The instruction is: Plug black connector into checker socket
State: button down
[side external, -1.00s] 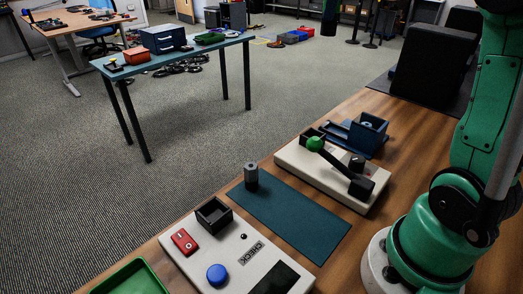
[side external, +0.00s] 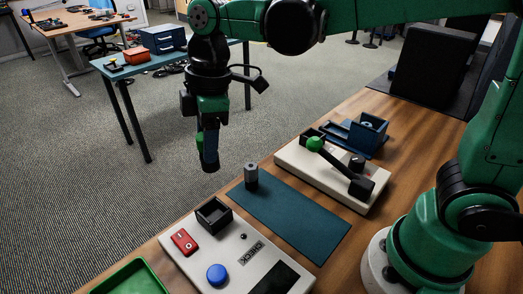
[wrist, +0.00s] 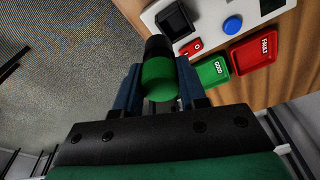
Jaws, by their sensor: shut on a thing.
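My gripper (side external: 207,150) hangs above and behind the checker, fingers pointing down. In the wrist view, its blue fingers (wrist: 160,88) are shut on a short cylinder, the black connector (wrist: 157,47), with a green near end and a black far end. Its black end (side external: 211,165) shows below the fingers in the side view. The checker (side external: 233,248) is a white box marked CHECK. Its black square socket (side external: 205,213) is open at the top and looks empty; it also shows in the wrist view (wrist: 174,20). The connector is apart from the socket.
A grey-and-black cylinder (side external: 251,178) stands on the teal mat (side external: 295,222). A red switch (side external: 184,242) and blue button (side external: 217,274) sit on the checker. A white lever device (side external: 290,155) stands behind right. Green (wrist: 212,70) and red (wrist: 265,55) trays lie near the checker.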

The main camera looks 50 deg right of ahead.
jog(key=shift+n, duration=0.4)
jog(key=shift+s+a+f, duration=0.3)
jog(key=shift+a+f, duration=0.1)
jog(key=shift+f, duration=0.35)
jog(key=shift+s+a+f, duration=0.25)
jog(key=shift+a+f, duration=0.1)
jog(key=shift+f, duration=0.45)
jog(key=shift+s+a+f, duration=0.3)
jog(key=shift+a+f, duration=0.1)
jog(key=shift+f, duration=0.35)
jog(key=shift+f, duration=0.2)
jog(key=shift+f, duration=0.5)
jog(key=shift+f, duration=1.9)
grip_release()
